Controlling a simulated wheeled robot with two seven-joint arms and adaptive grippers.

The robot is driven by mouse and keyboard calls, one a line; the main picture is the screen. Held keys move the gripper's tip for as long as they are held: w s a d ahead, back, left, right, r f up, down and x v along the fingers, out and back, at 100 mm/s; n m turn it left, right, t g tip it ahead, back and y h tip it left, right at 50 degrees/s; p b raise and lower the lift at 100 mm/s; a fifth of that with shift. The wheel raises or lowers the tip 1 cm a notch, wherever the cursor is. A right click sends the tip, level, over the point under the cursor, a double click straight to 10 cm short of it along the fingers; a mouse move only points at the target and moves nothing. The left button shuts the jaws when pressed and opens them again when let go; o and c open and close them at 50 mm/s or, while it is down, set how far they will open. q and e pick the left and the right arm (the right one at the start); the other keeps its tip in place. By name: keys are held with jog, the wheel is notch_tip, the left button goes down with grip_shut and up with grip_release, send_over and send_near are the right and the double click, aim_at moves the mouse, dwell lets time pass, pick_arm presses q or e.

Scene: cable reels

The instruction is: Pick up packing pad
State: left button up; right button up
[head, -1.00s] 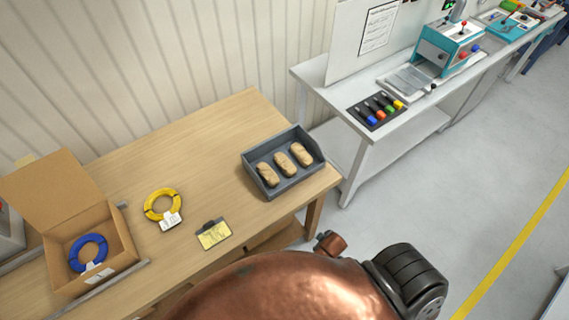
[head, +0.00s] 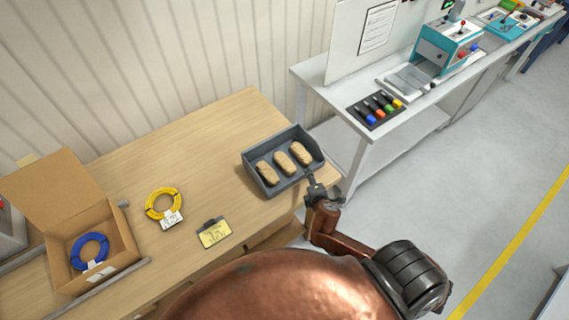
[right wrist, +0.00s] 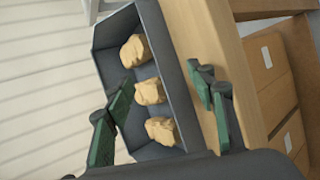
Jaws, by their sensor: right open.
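Three tan packing pads lie in a row in a grey tray (head: 283,182) on the wooden table: a left one (head: 265,172), a middle one (head: 283,163) and a right one (head: 301,153). In the right wrist view they show as an upper pad (right wrist: 136,51), a middle pad (right wrist: 150,92) and a lower pad (right wrist: 162,130). My right gripper (head: 312,180) is at the tray's front right side. In the right wrist view its green-padded fingers (right wrist: 165,115) are spread apart and empty, with the pads showing between and beyond them. My left gripper is out of view.
An open cardboard box (head: 95,262) holds a blue cable coil (head: 89,250). A yellow coil (head: 163,203) and a yellow card on a clip (head: 214,233) lie on the table (head: 200,150). A white bench (head: 350,125) with tools stands to the right.

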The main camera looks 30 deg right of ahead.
aim_at(287, 163)
jog(key=w+n+t, duration=0.1)
jog(key=w+n, duration=0.1)
jog(key=n, duration=0.1)
jog(key=w+a+r+n+t+y, duration=0.1)
jog(key=w+n, duration=0.1)
jog(key=n, duration=0.2)
jog(key=w+r+n+t+y, duration=0.1)
jog(key=w+n, duration=0.1)
jog(key=n, duration=0.1)
jog(key=shift+w+a+r+n, duration=0.1)
jog(key=shift+w+a+n, duration=0.2)
jog(key=shift+w+n, duration=0.1)
jog(key=n, duration=0.2)
jog(key=w+n+y, duration=0.1)
jog(key=n, duration=0.1)
jog(key=f+n+y, duration=0.1)
jog(key=n, duration=0.1)
jog(key=shift+w+a+n+t, duration=0.25)
jog(key=shift+w+n+t, duration=0.05)
jog(key=shift+w, duration=0.05)
jog(key=n, duration=0.1)
jog(key=f+n+y, duration=0.1)
jog(key=n, duration=0.1)
jog(key=shift+d, duration=0.15)
jog(key=shift+w+f+n, duration=0.2)
jog(key=shift+n, duration=0.3)
jog(key=shift+y, duration=0.3)
jog(key=x, duration=0.7)
jog(key=shift+w+f, duration=0.1)
jog(key=shift+f, duration=0.35)
